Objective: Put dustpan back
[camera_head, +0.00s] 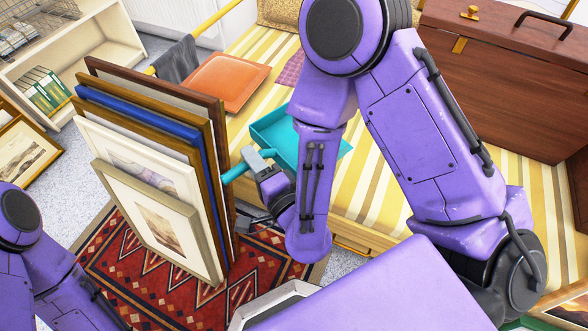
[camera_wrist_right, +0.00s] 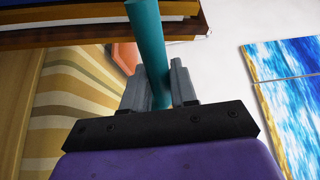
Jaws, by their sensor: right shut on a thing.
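The dustpan (camera_head: 272,131) is teal, with a flat pan and a round handle. In the head view it shows over the edge of the yellow-striped bed, partly covered by my right arm. I cannot tell whether it touches the bed. My right gripper (camera_head: 258,165) is shut on its handle, close to the right side of the upright framed prints. In the right wrist view the handle (camera_wrist_right: 148,40) passes between the fingers of my right gripper (camera_wrist_right: 158,88). My left arm shows only at the lower left edge; its gripper is out of view.
Several framed prints (camera_head: 160,222) stand upright on a red patterned rug (camera_head: 105,262). On the striped bed (camera_head: 375,175) lie an orange cushion (camera_head: 225,82) and a brown case (camera_head: 500,75). A yellow pole (camera_head: 205,32) and a dark cloth (camera_head: 178,62) are behind the prints. A white shelf (camera_head: 105,50) stands upper left.

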